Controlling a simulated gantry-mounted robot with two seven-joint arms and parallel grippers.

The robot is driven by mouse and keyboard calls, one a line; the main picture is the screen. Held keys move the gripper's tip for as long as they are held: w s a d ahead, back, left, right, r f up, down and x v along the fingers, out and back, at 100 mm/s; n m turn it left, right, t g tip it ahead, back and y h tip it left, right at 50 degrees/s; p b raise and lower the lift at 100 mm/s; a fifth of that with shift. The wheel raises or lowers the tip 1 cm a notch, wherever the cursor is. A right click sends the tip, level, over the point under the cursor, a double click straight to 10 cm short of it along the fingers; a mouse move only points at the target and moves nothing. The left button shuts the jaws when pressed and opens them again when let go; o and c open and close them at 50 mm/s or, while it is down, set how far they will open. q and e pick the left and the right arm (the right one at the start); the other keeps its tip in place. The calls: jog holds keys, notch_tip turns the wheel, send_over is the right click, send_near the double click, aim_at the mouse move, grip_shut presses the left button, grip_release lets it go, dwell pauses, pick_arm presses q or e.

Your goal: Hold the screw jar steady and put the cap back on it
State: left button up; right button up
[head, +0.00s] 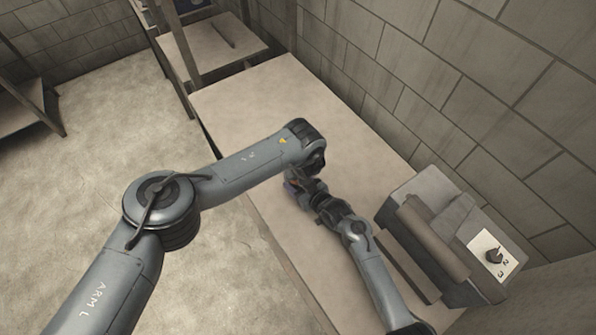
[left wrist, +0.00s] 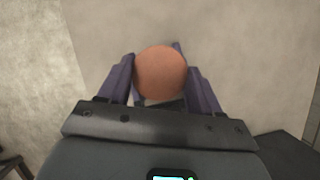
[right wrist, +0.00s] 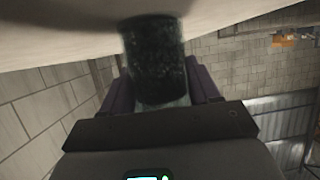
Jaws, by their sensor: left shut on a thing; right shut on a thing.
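The cap (left wrist: 160,72) is a round orange-brown disc in the left wrist view. My left gripper (left wrist: 161,66) is shut on it, with a purple finger on either side. The jar (right wrist: 155,60) is a dark, speckled, glassy cylinder in the right wrist view. My right gripper (right wrist: 157,74) is shut on it. In the head view both grippers meet over the table, and my left arm mostly hides the jar and cap. Part of another purple finger shows behind the cap in the left wrist view. Whether the cap touches the jar is hidden.
The long beige table (head: 245,95) is mostly bare around the grippers. Another table (head: 210,48) stands beyond the far end.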

pick_arm(q)
jog(key=shift+f, duration=0.5)
jog(key=o, duration=1)
jog(key=shift+r, duration=2.25)
jog(key=shift+d, duration=0.1)
jog(key=shift+c, duration=0.3)
